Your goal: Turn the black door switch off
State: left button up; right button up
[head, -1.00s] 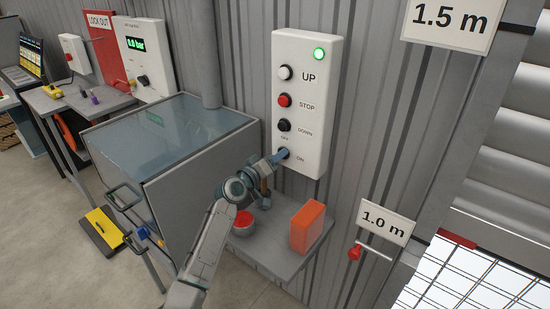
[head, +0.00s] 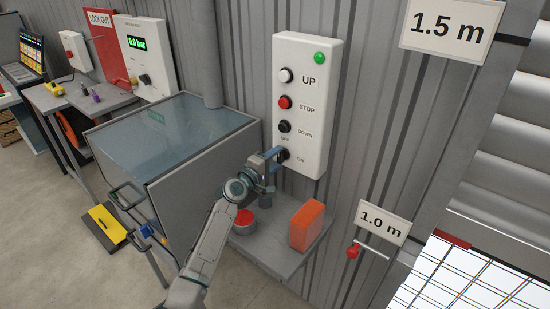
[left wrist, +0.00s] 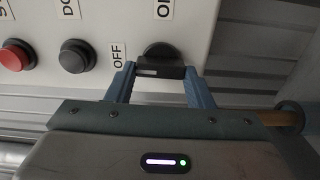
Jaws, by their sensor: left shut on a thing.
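The black door switch (head: 285,156) is a round knob at the bottom of the white control panel (head: 313,90), between the OFF and ON labels. In the left wrist view the knob (left wrist: 161,52) has a grip bar whose white mark lies on the side of the OFF label (left wrist: 118,55). My left gripper (head: 278,154) is shut on the bar, one finger on each side, also seen in the left wrist view (left wrist: 160,73). My right gripper is not in view.
UP, STOP and DOWN buttons sit above the switch. Below is a grey shelf (head: 262,244) with a red button (head: 244,220) and an orange block (head: 307,226). A grey glass-topped cabinet (head: 168,140) stands left of my arm. A red-handled lever (head: 353,251) is lower right.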

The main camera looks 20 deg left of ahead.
pick_arm(q)
jog(key=shift+f+n, duration=0.15)
jog(key=shift+n, duration=0.15)
jog(key=o, duration=1)
jog(key=shift+s, duration=0.15)
jog(key=b+v, duration=0.1)
jog(key=v, duration=0.9)
jog(key=shift+s+b, duration=0.25)
jog(key=shift+b, duration=0.1)
jog(key=shift+a, duration=0.15)
